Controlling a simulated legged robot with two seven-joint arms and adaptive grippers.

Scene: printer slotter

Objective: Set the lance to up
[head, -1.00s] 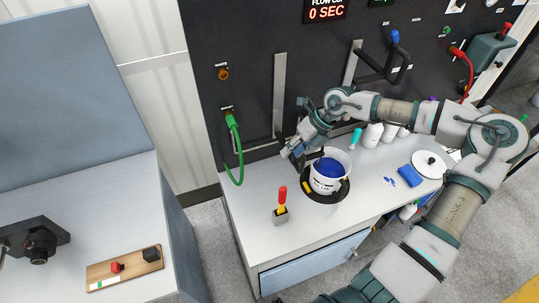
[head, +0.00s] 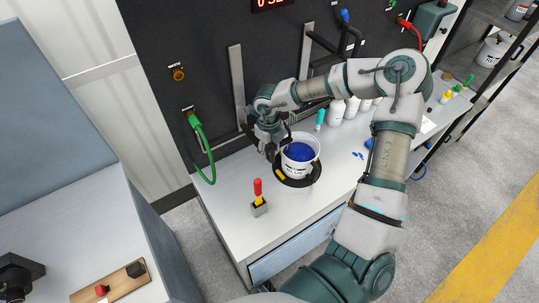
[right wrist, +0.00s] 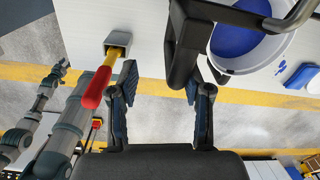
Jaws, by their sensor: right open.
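I cannot tell for certain which part is the lance. A black pipe frame with a blue handle (head: 326,45) is on the dark panel. A red-and-yellow lever (head: 258,192) stands upright in a small grey block on the bench; it also shows in the right wrist view (right wrist: 98,84). A white bucket of blue liquid (head: 301,158) sits on a black ring. My right gripper (head: 268,148) is beside the bucket's left rim. In the right wrist view its fingers (right wrist: 163,95) are spread and empty, with a black bar (right wrist: 186,45) beyond them. My left gripper is not visible.
A green hose (head: 203,150) hangs from the panel at the bench's left end. White bottles (head: 337,112) stand behind and right of the bucket. A separate table at the left holds a wooden board (head: 120,284). The bench front is mostly clear.

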